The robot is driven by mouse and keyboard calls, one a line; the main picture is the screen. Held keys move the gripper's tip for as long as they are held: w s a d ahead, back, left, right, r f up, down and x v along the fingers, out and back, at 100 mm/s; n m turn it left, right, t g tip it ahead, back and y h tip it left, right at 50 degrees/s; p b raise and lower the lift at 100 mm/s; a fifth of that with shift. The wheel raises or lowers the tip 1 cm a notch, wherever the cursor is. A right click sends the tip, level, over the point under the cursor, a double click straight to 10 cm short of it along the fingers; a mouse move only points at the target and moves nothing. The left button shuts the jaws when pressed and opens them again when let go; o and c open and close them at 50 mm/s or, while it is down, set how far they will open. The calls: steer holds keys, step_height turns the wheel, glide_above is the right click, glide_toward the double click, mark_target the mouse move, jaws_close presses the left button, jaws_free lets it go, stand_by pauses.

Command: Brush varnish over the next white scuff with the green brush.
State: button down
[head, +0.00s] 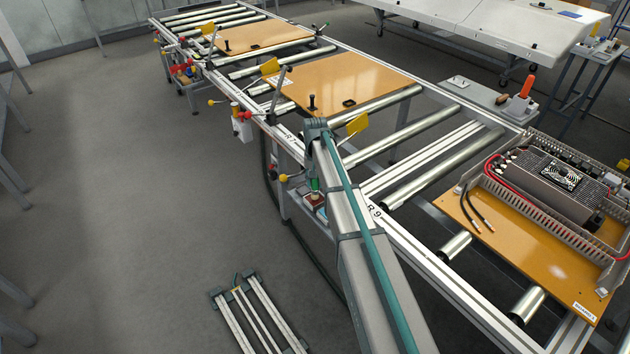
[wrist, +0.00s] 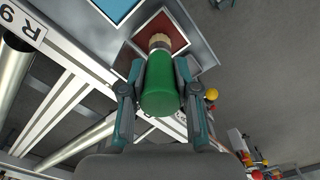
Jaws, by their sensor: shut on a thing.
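My gripper (wrist: 158,82) is shut on the green brush (wrist: 160,90), with one finger on each side of the handle. The brush's pale tip points at a square dark-red tray (wrist: 176,32) beside the rail; I cannot tell whether it touches the contents. In the head view a small green part of the brush (head: 314,185) shows above the reddish tray (head: 314,198), and my arm hides the gripper. A pale whitish scuff (head: 557,270) shows on the orange-brown board (head: 520,262) at the right, far from the brush.
On that board stand grey wiring ducts (head: 545,208), a finned unit (head: 545,185) and loose black cables (head: 478,212). A blue-topped tray (wrist: 118,8) adjoins the red one. Metal rollers (head: 405,130) and another board (head: 345,80) lie along the conveyor. The floor at left is mostly clear.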

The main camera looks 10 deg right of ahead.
steer(key=shift+f, duration=0.55)
stand_by(1.2)
steer(key=shift+r+p, duration=1.6)
steer(key=shift+r, duration=1.95)
